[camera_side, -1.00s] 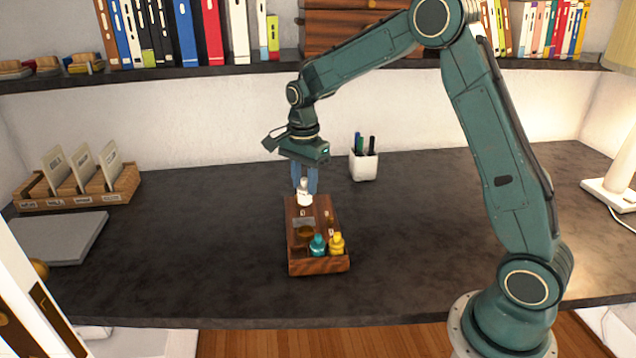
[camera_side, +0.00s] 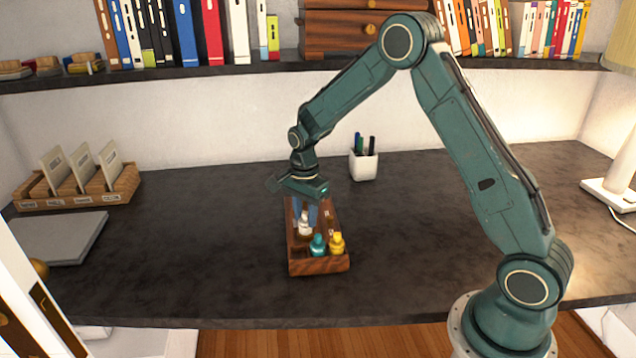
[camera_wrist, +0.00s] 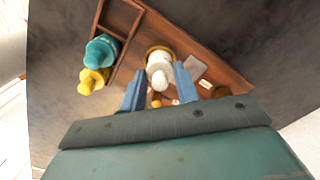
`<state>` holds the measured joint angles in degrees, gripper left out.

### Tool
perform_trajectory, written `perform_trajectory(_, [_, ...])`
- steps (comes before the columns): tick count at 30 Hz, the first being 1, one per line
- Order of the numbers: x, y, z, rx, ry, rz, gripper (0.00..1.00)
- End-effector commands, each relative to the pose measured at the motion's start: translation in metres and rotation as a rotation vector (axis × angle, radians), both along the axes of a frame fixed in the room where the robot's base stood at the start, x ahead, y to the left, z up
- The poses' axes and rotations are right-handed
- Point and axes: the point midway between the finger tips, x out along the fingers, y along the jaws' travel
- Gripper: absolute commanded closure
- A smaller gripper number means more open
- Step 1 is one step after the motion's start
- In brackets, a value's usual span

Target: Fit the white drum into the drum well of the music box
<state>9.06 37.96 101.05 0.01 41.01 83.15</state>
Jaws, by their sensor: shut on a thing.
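The wooden music box (camera_side: 319,266) stands on the dark desk below my gripper (camera_side: 305,213). My gripper's blue fingers are shut on the white drum (camera_side: 305,229), which is upright or nearly so. In the wrist view the white drum (camera_wrist: 159,73) sits between the fingers, and a brass ring of the drum well (camera_wrist: 151,49) shows around its far end. The drum is at the well; I cannot tell how deep it sits. A teal bottle-shaped piece (camera_side: 318,245) and a yellow one (camera_side: 337,244) stand at the box's near end.
A white pen cup (camera_side: 364,165) stands behind the box to the right. A wooden card rack (camera_side: 80,196) and a grey flat slab (camera_side: 58,238) lie at the left. A lamp base (camera_side: 610,193) is at the far right. The desk around the box is clear.

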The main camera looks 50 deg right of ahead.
Motion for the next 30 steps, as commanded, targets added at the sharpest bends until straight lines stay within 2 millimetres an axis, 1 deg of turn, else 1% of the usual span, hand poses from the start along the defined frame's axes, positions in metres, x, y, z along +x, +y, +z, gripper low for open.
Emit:
perform_trajectory(1, [-0.0004, 0.0001, -0.0051, 0.000, 0.002, 0.000, 0.93])
perform_trajectory(4, [-0.0003, 0.0000, -0.0100, 0.000, 0.000, 0.000, 0.93])
perform_trajectory(17, [-0.0003, 0.0001, -0.0136, 0.000, 0.000, 0.000, 0.93])
perform_trajectory(18, [-0.0003, 0.0000, -0.0135, 0.000, 0.000, 0.000, 0.63])
perform_trajectory(20, [-0.0003, 0.0000, -0.0134, 0.000, 0.000, 0.000, 0.52])
perform_trajectory(21, [-0.0003, 0.0000, -0.0134, 0.000, 0.000, 0.000, 0.47])
perform_trajectory(30, [-0.0002, 0.0000, -0.0126, 0.000, 0.000, 0.000, 0.47])
